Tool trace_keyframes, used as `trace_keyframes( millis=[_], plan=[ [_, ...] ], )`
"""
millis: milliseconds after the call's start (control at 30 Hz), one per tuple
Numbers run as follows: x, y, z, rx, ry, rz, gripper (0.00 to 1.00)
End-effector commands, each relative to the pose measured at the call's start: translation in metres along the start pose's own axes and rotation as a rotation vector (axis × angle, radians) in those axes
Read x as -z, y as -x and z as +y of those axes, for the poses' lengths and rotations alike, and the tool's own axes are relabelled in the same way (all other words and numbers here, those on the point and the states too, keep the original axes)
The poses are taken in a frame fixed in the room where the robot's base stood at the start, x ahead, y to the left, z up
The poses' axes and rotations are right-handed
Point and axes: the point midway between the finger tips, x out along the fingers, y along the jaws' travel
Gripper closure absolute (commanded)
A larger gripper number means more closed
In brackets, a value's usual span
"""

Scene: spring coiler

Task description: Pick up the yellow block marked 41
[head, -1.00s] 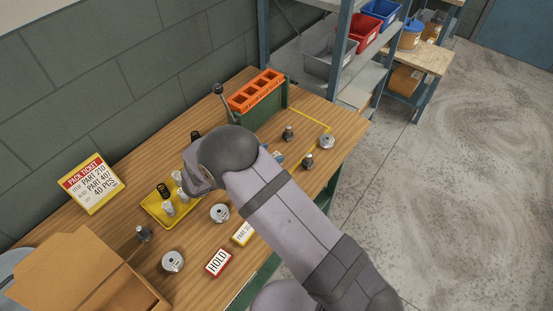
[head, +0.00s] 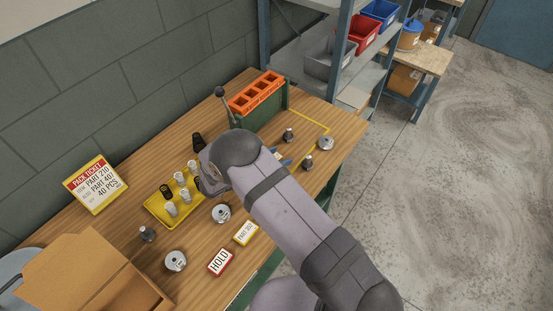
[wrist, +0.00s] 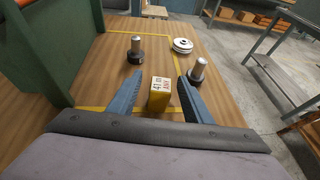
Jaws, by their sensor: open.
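The yellow block (wrist: 159,97) has a white top face that reads 41 with smaller text. It stands upright on the wooden bench in the wrist view, between the two blue fingers of my gripper (wrist: 161,78). The fingers are open, with a gap on each side of the block; I see no contact.
Two dark-based metal posts (wrist: 136,49) (wrist: 197,71) and a silver disc (wrist: 183,45) stand just beyond the fingers. A green box with an orange top (head: 257,95) is to the left. A yellow tray (head: 154,211) holds several small parts.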

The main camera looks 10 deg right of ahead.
Motion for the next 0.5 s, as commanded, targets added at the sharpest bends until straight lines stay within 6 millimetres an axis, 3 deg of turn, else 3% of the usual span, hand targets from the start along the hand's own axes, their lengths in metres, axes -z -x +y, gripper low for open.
trace_keyframes(
  millis=[300,500],
  plan=[
    [-0.004,-0.033,-0.002,0.002,-0.001,0.000,0.55],
    [-0.003,-0.036,-0.001,0.000,-0.002,0.000,0.55]
  ],
)
